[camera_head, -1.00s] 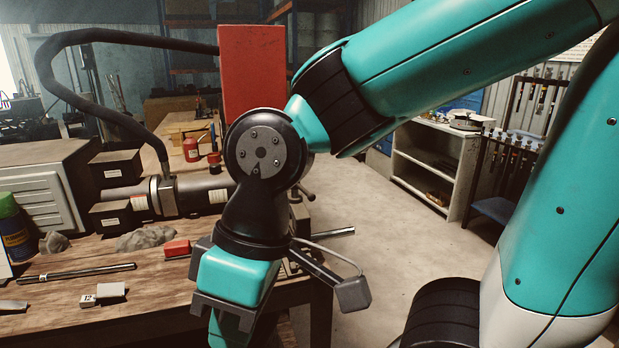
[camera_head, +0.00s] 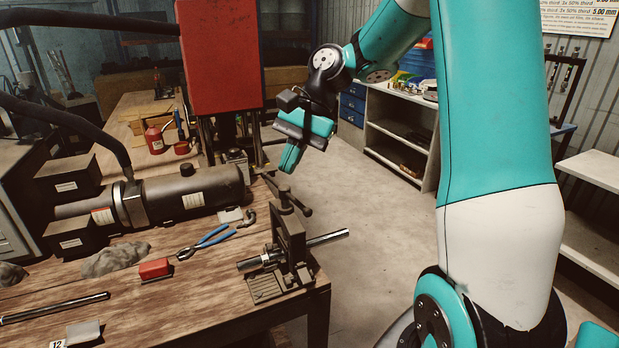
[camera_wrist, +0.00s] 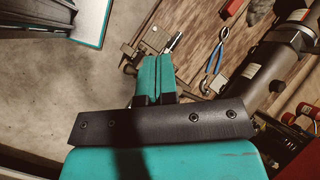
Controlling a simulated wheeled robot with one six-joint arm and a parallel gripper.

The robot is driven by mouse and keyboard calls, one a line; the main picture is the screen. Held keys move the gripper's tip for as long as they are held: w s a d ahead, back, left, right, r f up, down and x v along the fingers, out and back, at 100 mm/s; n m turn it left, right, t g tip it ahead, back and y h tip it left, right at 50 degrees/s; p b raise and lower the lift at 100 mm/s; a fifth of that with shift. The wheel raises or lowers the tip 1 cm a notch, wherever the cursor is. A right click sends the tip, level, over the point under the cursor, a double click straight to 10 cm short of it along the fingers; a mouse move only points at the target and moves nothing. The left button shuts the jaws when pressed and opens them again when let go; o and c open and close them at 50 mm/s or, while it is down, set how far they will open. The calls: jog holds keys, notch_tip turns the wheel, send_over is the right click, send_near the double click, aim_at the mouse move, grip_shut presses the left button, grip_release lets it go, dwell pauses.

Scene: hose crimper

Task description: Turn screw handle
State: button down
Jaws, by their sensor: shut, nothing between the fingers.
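The screw handle (camera_head: 289,196) is a dark cross bar with knobbed ends. It tops the upright screw of a dark clamp (camera_head: 292,245) at the bench's right corner. A shiny metal rod (camera_head: 328,238) passes through the clamp. My gripper (camera_head: 289,160) points downward above the screw handle, with its teal fingers shut and empty. A gap shows between the fingertips and the handle in the head view. In the wrist view the shut fingers (camera_wrist: 155,72) cover part of the clamp area, and I cannot make out the whole handle there.
Blue-handled pliers (camera_head: 207,241), a red block (camera_head: 154,269) and a large grey cylinder (camera_head: 190,192) lie on the wooden bench left of the clamp. A red upright box (camera_head: 219,55) stands behind. Open floor (camera_head: 375,250) lies right of the bench, with a white shelf unit (camera_head: 401,140) beyond.

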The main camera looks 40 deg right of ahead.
jog(key=d+m+t+y+p, duration=0.1)
jog(key=d+m+p, duration=0.1)
jog(key=d+m, duration=0.95)
jog(key=n, duration=0.3)
send_near(285, 202)
jog(key=s+a+f, duration=0.3)
jog(key=s, duration=0.1)
jog(key=shift+s+a+f, duration=0.35)
jog(key=shift+s+a, duration=0.05)
